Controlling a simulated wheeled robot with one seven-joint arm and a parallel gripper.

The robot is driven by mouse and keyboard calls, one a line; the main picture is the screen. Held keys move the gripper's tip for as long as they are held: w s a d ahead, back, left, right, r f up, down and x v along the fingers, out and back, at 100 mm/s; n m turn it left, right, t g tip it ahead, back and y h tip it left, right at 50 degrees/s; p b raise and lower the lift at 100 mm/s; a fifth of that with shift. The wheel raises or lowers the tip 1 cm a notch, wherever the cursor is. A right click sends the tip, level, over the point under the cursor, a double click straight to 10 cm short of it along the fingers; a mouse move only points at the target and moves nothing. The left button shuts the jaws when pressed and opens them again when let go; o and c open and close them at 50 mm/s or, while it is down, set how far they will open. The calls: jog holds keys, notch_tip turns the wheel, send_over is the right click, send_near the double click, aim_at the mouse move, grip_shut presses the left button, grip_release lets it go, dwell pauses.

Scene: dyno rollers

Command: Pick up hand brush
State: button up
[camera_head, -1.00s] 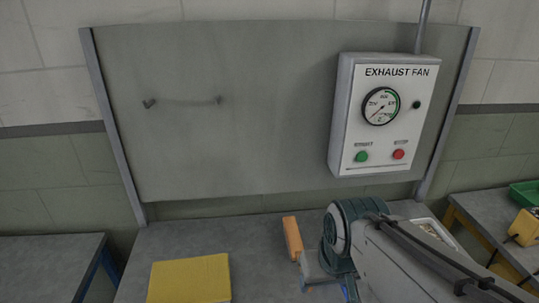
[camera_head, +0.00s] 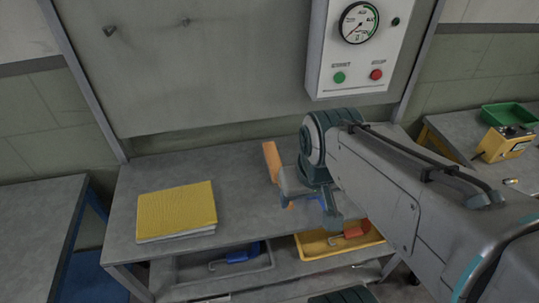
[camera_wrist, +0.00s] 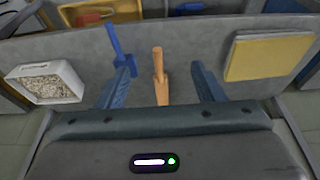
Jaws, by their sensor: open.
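The hand brush, orange-brown and wood-like, lies on the grey workbench (camera_head: 150,178). In the wrist view the brush (camera_wrist: 161,88) lies between my spread fingers, its narrow handle pointing up the picture and its wider body toward my palm. My gripper (camera_wrist: 161,68) is open, with one blue finger on each side and a gap to the brush on both. I cannot tell its height above the bench. In the head view the brush's orange body (camera_head: 271,161) shows left of my gripper; my gripper and arm hide its middle.
A blue tool (camera_wrist: 118,50) lies beside the brush, close to my left finger in the wrist view. A yellow book (camera_head: 177,209) and a white box of pale bits (camera_wrist: 48,82) flank the work area. A yellow tray (camera_head: 312,248) sits below. The wall panel stands behind.

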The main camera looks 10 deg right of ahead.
jog(key=shift+o, duration=0.4)
jog(key=shift+f, duration=0.1)
jog(key=w+d+f+t+b, duration=0.1)
jog(key=w+f+b, duration=0.4)
jog(key=w, duration=0.5)
jog(key=w+d+f+b, duration=0.1)
jog(key=w+f+b, duration=0.2)
jog(key=w+b, duration=0.55)
jog(key=x, duration=0.5)
jog(key=w+x, duration=0.1)
jog(key=x, duration=0.2)
jog(key=shift+a, duration=0.25)
jog(key=shift+a+x, duration=0.2)
jog(key=shift+x, duration=2.5)
jog(key=shift+c, duration=0.3)
